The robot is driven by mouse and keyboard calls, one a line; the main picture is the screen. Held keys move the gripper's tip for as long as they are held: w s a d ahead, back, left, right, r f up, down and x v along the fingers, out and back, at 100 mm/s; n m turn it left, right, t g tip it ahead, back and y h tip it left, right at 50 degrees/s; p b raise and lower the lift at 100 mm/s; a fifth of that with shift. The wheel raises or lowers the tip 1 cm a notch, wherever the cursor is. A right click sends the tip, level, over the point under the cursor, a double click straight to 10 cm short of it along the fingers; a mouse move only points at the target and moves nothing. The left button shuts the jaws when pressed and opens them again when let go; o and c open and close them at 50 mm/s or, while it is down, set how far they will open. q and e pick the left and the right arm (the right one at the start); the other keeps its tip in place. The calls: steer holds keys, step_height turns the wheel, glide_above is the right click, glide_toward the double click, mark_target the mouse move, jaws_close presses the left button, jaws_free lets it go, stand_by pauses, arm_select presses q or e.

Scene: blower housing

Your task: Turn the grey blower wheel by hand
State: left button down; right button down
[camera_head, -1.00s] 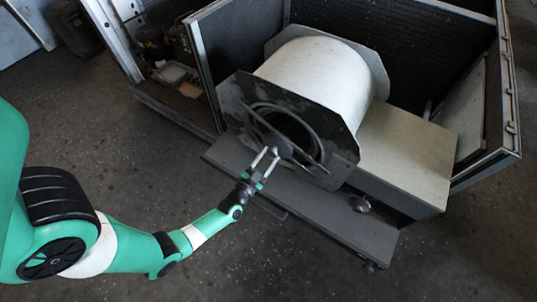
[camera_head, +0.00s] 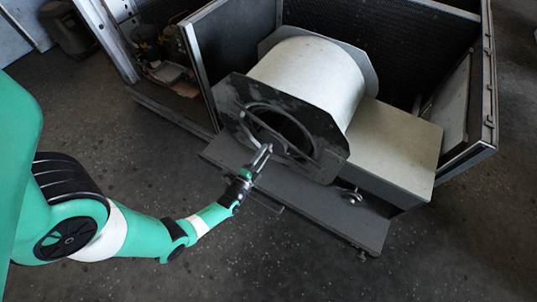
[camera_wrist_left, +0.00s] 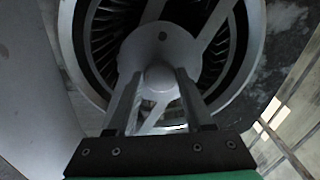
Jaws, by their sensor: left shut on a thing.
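The grey blower wheel (camera_head: 285,124) sits in the round inlet of the housing's dark front plate (camera_head: 233,107). In the left wrist view, the wheel (camera_wrist_left: 178,43) shows a round central plate with a knob-like hub, broad spokes and dark vanes behind. My left gripper (camera_head: 266,151) reaches the hub from the front. In the left wrist view its two fingers (camera_wrist_left: 158,80) stand on either side of the hub knob, shut on it. The fingers partly hide the lower part of the wheel. My right gripper is not in view.
The cream drum of the blower housing (camera_head: 312,72) lies behind the front plate. A pale box (camera_head: 397,145) stands at its right. A grey ledge (camera_head: 330,208) runs below. Dark cabinet walls (camera_head: 410,45) enclose the back; the floor in front is clear.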

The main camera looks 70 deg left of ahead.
arm_select(q)
steer(key=m, duration=0.3)
steer(key=shift+m, duration=0.5)
steer(key=shift+c, duration=1.5)
jaws_free()
steer(key=shift+s, duration=0.1)
steer(key=p+v, duration=0.3)
steer(key=v, duration=0.8)
steer(key=shift+s, duration=0.2)
steer(key=shift+d, duration=0.15)
